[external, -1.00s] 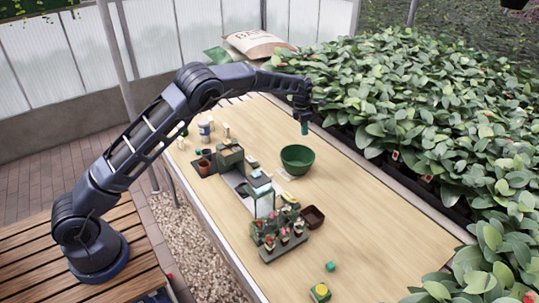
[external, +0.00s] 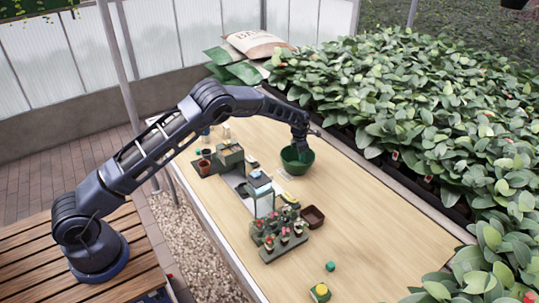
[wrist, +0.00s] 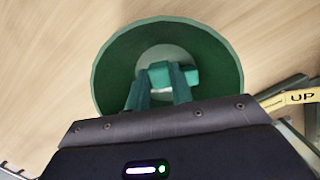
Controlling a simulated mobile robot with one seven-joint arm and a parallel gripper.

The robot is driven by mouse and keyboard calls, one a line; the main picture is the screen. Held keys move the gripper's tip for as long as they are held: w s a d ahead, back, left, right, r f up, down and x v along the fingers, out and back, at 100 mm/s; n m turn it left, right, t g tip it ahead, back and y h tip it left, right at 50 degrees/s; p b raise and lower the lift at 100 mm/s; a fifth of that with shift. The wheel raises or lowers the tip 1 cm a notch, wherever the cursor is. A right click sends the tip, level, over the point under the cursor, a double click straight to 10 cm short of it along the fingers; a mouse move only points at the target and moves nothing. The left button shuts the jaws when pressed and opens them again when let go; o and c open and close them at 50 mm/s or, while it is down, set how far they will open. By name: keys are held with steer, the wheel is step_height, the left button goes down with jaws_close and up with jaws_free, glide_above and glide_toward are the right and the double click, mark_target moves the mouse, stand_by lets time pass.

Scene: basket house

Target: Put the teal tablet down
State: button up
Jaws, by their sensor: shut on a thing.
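The teal tablet (wrist: 187,76) is held between the fingertips of my gripper (wrist: 160,82) in the wrist view. The gripper is shut on it. In the wrist view the tablet is seen against the inside of a green bowl (wrist: 110,72). In the external view my gripper (external: 299,151) is lowered at the green bowl (external: 302,167), over its opening. The tablet is hidden or too small to tell there. I cannot tell whether it touches the bowl's bottom.
A brown square pot (external: 313,216), a planter with flowers (external: 284,247) and a glass lantern-like case (external: 262,199) stand in front of the bowl. A small teal block (external: 330,267) lies near the front. The table's right side is clear.

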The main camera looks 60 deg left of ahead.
steer(key=shift+f, duration=1.8)
steer(key=o, duration=0.9)
steer(key=shift+f, duration=0.1)
steer(key=shift+o, duration=0.2)
